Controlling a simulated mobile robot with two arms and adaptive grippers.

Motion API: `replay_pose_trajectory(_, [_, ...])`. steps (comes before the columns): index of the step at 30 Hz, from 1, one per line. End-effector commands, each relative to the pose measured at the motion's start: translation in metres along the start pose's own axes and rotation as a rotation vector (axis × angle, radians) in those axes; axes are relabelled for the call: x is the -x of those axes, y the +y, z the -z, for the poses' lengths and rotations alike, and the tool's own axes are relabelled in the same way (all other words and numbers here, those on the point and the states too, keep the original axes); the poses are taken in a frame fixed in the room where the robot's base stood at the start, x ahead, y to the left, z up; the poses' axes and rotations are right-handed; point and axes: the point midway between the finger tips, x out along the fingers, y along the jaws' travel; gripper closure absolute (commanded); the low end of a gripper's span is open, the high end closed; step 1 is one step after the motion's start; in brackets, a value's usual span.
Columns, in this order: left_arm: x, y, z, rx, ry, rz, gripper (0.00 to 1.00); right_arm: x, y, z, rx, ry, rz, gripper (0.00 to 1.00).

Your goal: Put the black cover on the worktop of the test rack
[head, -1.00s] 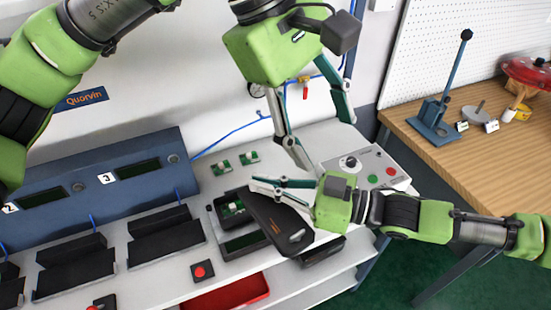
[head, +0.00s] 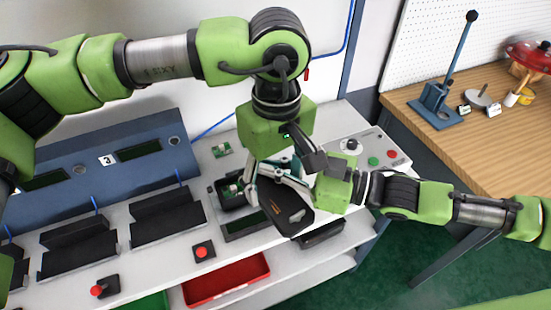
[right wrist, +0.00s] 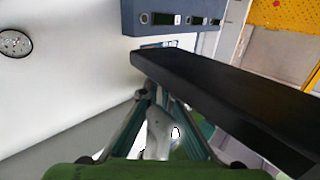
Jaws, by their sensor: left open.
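The black cover (head: 286,213) is a dark, rounded slab held tilted above the front right part of the white worktop (head: 222,258) of the test rack. My right gripper (head: 299,182) is shut on its far edge; the cover also fills the middle of the right wrist view (right wrist: 220,95). My left gripper (head: 268,188) is open and points down just behind the cover, over the opened valve positioner (head: 232,192), where a green board shows. The left fingers overlap the cover's far edge in the picture; I cannot tell whether they touch it.
A control panel (head: 364,148) with green and red buttons lies at the right of the worktop. Black fixtures (head: 165,217) and a red button box (head: 203,251) are to the left. A red bin (head: 227,280) sits below. A wooden bench (head: 480,140) stands at right.

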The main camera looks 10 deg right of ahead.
Motion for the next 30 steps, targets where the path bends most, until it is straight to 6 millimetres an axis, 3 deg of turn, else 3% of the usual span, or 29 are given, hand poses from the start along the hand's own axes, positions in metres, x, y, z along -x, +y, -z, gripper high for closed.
replay_pose_trajectory(6, [-0.02,0.0,0.0,0.0,-0.001,0.0,0.42,0.0,0.0,0.001,0.0,0.002,0.001,1.0])
replay_pose_trajectory(16, [-0.023,0.0,0.0,0.0,-0.001,-0.002,0.42,0.0,0.0,0.001,0.0,0.002,0.001,1.0])
replay_pose_trajectory(21, [-0.023,0.0,0.0,0.0,-0.001,-0.001,0.79,0.0,0.0,0.001,0.0,0.002,0.001,1.0])
replay_pose_trajectory(23, [-0.023,0.001,0.0,0.0,0.0,-0.002,0.79,0.0,0.0,0.001,0.0,0.002,0.001,0.94])
replay_pose_trajectory(25, [-0.023,0.001,0.0,0.0,0.0,-0.002,0.79,0.0,0.0,0.001,0.0,0.002,0.001,0.76])
replay_pose_trajectory(30, [-0.023,0.001,0.0,0.0,0.0,-0.002,0.79,0.0,0.0,0.001,0.0,0.001,0.0,0.76])
